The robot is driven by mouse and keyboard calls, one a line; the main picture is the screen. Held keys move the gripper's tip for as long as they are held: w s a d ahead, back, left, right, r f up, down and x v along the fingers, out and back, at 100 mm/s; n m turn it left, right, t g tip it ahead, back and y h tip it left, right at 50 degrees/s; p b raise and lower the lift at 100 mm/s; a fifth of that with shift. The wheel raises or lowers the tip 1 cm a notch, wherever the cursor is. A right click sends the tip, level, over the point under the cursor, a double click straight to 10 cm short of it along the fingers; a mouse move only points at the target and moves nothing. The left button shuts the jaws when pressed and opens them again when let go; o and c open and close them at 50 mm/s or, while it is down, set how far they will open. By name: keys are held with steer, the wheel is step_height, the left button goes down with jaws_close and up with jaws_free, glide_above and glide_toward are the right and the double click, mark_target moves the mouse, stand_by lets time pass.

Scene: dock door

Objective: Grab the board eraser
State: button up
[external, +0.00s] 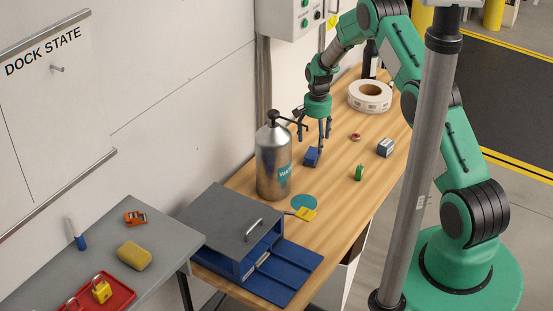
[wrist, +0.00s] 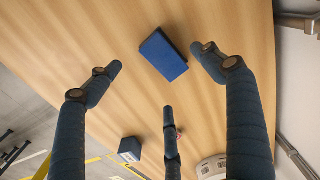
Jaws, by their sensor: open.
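The board eraser appears to be the small blue block with a dark side (external: 312,156) lying on the wooden bench. It also shows in the wrist view (wrist: 164,55), tilted, between and slightly beyond my left and right fingertips. My gripper (external: 316,138) points down just above the block, its fingers spread and empty. In the wrist view my gripper (wrist: 160,76) has three dark fingers apart, with bare wood between them and the block. I see no finger touching the block.
A tape roll (external: 369,96), blue-white box (external: 385,147) and green item (external: 359,172) lie on the bench. A grey-and-blue case (external: 230,226) is in front. A yellow sponge-like block (external: 134,256) lies on the grey table.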

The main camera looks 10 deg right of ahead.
mark_target(315, 153)
steer(key=shift+f, duration=0.95)
steer(key=shift+f, duration=0.1)
steer(key=shift+f, duration=2.5)
steer(key=c, duration=1.2)
